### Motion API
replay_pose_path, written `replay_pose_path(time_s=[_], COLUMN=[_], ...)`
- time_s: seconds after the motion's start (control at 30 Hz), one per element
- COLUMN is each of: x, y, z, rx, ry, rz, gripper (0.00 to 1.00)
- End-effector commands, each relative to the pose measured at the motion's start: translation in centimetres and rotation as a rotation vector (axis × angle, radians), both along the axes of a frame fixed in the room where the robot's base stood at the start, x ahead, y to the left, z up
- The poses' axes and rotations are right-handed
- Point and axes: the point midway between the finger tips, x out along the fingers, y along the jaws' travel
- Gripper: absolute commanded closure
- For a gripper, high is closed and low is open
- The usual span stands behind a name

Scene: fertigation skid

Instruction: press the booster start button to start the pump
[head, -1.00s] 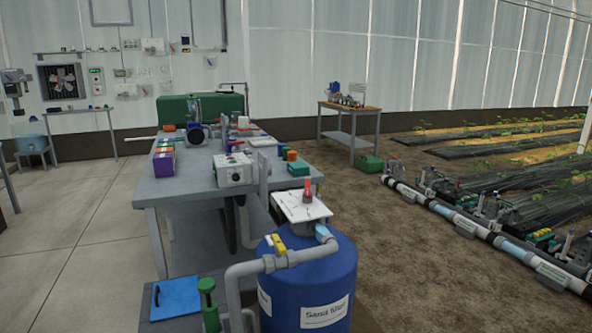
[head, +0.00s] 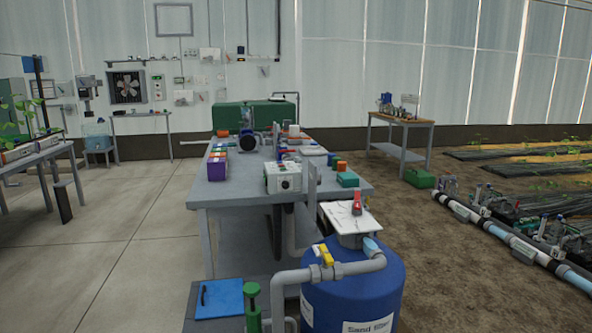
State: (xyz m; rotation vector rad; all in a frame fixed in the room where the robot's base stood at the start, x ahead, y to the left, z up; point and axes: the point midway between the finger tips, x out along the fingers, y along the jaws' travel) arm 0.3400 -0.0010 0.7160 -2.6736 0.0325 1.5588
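A light grey control box (head: 283,178) stands at the front edge of the grey workbench (head: 235,193), with small dark round parts on its front face. I cannot read its labels or tell whether one is the booster start button. A dark, round-faced pump-like unit (head: 248,143) sits further back on the bench. A small panel with green and dark spots (head: 157,88) hangs on the back wall beside a fan; its labels are too small to read. My gripper is not in view.
A blue sand filter tank (head: 352,290) with grey pipework stands before the bench. A blue board (head: 219,299) lies at its left. A plant table (head: 35,155) stands far left, a wooden-topped table (head: 402,121) back right. Concrete floor (head: 110,240) left of the bench is clear.

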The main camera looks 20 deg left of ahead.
Motion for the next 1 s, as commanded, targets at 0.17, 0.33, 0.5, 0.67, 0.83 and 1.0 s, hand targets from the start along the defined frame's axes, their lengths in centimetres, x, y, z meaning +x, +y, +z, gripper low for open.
replay_pose_path(time_s=[0.17,0.33,0.5,0.67,0.83,1.0], x=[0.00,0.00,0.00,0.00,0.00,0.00], y=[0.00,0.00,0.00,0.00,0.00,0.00], z=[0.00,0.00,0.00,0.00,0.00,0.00], rx=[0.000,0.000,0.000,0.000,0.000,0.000], ry=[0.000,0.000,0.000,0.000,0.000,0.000], rz=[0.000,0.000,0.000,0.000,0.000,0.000], gripper=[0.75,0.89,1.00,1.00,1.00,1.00])
